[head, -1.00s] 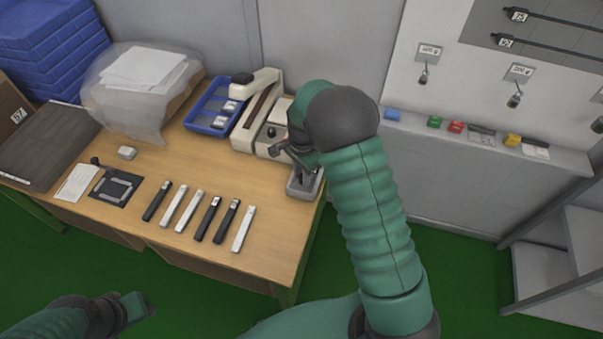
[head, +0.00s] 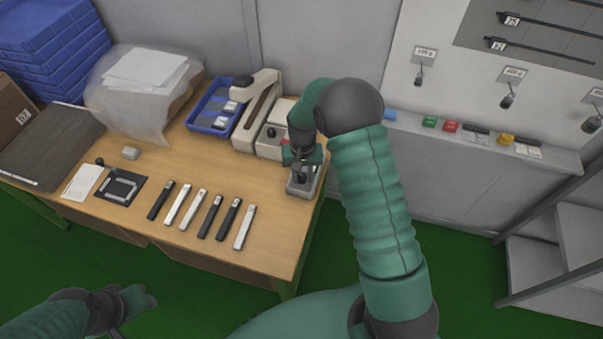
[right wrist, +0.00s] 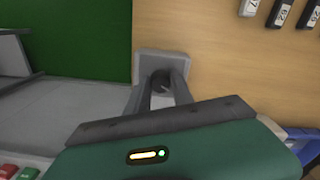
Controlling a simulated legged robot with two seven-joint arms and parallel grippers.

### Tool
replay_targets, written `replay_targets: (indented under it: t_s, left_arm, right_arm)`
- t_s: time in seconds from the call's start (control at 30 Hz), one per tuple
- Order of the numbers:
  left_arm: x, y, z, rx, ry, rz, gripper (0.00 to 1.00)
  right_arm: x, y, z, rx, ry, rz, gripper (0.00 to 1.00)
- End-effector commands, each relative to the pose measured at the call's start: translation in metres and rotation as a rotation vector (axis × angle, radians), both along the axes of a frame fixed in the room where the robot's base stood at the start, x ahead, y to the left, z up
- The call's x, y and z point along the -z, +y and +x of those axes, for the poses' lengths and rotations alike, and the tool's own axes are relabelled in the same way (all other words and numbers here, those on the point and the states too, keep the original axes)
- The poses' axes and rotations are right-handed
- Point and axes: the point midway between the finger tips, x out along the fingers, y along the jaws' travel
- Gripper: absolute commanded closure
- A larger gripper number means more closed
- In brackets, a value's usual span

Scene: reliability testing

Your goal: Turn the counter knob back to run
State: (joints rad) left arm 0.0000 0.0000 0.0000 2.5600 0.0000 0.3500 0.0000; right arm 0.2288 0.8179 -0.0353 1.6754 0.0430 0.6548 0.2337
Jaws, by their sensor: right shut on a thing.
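The counter (head: 302,190) is a small grey unit at the right end of the wooden bench. Its dark round knob (right wrist: 162,80) shows between my fingers in the right wrist view. My right gripper (head: 301,173) points down over the counter and is shut on the knob; its fingers (right wrist: 162,92) lie on either side of it. The gripper and arm cover part of the counter in the head view, and the knob's setting cannot be read. My left gripper (head: 128,308) is off the bench at the lower left, its fingers too unclear to judge.
Several black and white bars (head: 200,212) lie in a row on the bench. A grey ledge (head: 470,155) runs right.

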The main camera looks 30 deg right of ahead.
Motion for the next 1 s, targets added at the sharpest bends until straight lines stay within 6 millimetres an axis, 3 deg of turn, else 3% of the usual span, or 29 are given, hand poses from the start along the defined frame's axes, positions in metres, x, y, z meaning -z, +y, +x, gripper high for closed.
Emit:
replay_targets:
  t_s: [0.5, 1.0]
  left_arm:
    - [-0.013, 0.0, 0.0, 0.0, 0.0, 0.0, 0.64]
    - [-0.014, 0.0, 0.0, 0.0, 0.0, 0.0, 0.64]
  right_arm:
    - [-0.004, -0.002, 0.006, -0.373, -0.016, -0.008, 1.0]
    - [-0.003, -0.001, 0.007, -0.459, -0.018, -0.009, 1.0]
